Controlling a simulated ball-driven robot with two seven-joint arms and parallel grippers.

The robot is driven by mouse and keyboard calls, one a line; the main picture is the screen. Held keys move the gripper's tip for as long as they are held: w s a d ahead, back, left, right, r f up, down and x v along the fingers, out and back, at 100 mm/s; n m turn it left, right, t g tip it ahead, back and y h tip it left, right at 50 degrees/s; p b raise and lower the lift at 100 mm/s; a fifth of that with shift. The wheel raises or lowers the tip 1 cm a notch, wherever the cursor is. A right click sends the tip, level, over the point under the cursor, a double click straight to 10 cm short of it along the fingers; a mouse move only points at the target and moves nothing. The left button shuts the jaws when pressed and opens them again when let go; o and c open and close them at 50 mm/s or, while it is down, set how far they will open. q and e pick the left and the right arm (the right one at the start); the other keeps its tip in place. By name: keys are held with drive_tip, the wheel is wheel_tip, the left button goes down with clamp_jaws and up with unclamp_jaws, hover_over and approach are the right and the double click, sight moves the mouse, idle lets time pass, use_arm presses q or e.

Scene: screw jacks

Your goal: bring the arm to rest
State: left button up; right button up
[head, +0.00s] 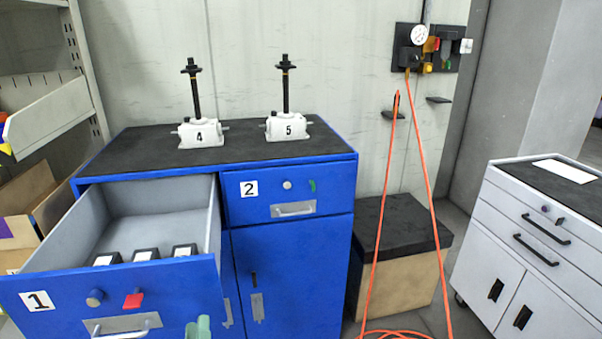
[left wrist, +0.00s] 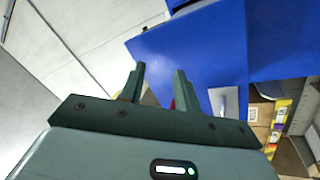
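My left gripper (head: 199,327) shows only as a small grey-green part at the bottom edge of the head view, in front of the open drawer 1 (head: 150,287). In the left wrist view its two fingers (left wrist: 159,70) stand apart with nothing held between them. A blue surface (left wrist: 190,50) with a light plate (left wrist: 224,100) lies beyond the fingers. A bit of red shows behind the fingers. My right gripper is not in view.
Screw jacks 4 (head: 203,133) and 5 (head: 287,127) stand upright on the blue cabinet's dark top (head: 150,150). Drawer 1 holds several dark blocks (head: 146,254). Drawer 2 (head: 288,192) is closed. An orange hose (head: 376,210) hangs at right, near a grey cabinet (head: 520,240).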

use_arm(q)
drive_tip(key=s+d+f+m+g+h, duration=0.3)
drive_tip(key=s+f+m+g+h, duration=0.5)
drive_tip(key=m, duration=0.8)
drive_tip(key=s+a+f+m+g+y, duration=0.4)
drive_tip(key=s+a+g+y, duration=0.4)
drive_tip(key=s+a, duration=0.55)
drive_tip(key=s+d+f+g+h+p, duration=0.1)
drive_tip(key=s+d+f, duration=0.1)
drive_tip(key=f, duration=0.8)
drive_tip(key=s+d+f+g+h+p, duration=0.1)
drive_tip(key=s+d+f, duration=0.15)
drive_tip(key=f, duration=0.75)
drive_tip(key=s+f+n+g+h, duration=0.1)
drive_tip(key=s+f, duration=0.6)
drive_tip(key=s, duration=0.3)
drive_tip(key=s+f+n+g+h+p, duration=0.1)
drive_tip(key=s+f+n+g, duration=0.1)
drive_tip(key=s+f, duration=0.5)
drive_tip(key=s, duration=0.4)
drive_tip(key=shift+s+a+n+g, duration=0.2)
drive_tip(key=shift+s+n+g, duration=0.1)
